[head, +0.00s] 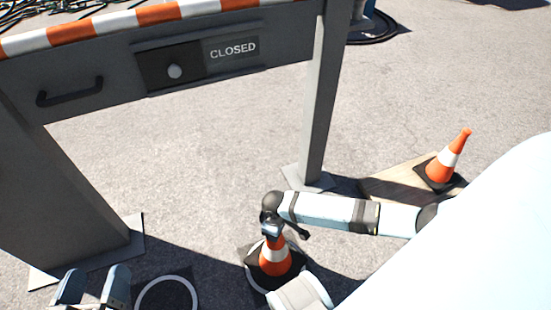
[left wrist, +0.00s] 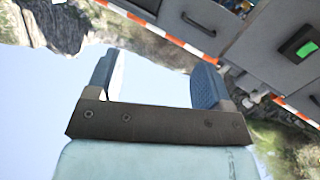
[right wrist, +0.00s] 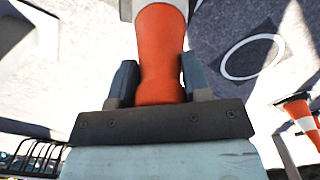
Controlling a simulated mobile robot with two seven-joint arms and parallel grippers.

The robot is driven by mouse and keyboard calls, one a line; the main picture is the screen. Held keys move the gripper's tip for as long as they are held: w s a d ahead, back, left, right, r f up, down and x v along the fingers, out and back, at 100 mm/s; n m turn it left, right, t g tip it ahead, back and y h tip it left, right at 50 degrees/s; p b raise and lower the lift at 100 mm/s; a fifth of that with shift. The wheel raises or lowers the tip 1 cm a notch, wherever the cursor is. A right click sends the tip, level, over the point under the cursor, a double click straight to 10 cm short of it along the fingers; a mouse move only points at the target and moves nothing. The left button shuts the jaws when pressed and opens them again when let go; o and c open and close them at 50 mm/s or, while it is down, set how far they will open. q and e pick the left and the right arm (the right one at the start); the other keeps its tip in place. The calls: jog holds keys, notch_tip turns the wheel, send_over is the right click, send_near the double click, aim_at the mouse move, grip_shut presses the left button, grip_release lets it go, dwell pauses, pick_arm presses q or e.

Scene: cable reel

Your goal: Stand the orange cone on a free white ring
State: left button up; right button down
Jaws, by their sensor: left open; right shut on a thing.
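An orange cone with a white band (head: 275,262) is upright under my right gripper (head: 272,232), which is shut on its upper part. In the right wrist view the cone (right wrist: 160,50) sits between the two fingers. Part of a white ring (head: 252,283) shows around the cone's dark base; I cannot tell whether the base touches the ground. Another white ring (head: 138,297) on a dark patch lies to the left, empty; a white ring also shows in the right wrist view (right wrist: 224,66). My left gripper (head: 91,282) is open and empty at the lower left.
A second orange cone (head: 446,159) stands on a wooden board (head: 385,186) at the right. A grey barrier with a CLOSED sign (head: 233,48) and a post (head: 319,110) stands behind the rings. Cables (head: 60,8) lie far back. Open pavement lies beyond the barrier.

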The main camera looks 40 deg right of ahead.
aim_at(275, 246)
jog(key=shift+f, duration=0.45)
pick_arm(q)
jog(key=shift+w+a+f+m+b, duration=0.25)
jog(key=shift+w+f+m+b, duration=0.3)
jog(key=shift+b, duration=0.45)
pick_arm(e)
notch_tip(275, 246, down, 3)
jog(key=shift+f, duration=0.1)
pick_arm(q)
jog(key=shift+s+r, duration=0.1)
jog(key=shift+r, duration=0.1)
pick_arm(e)
jog(key=c, duration=0.6)
grip_release()
jog(key=shift+f, duration=0.1)
jog(key=shift+o, duration=0.2)
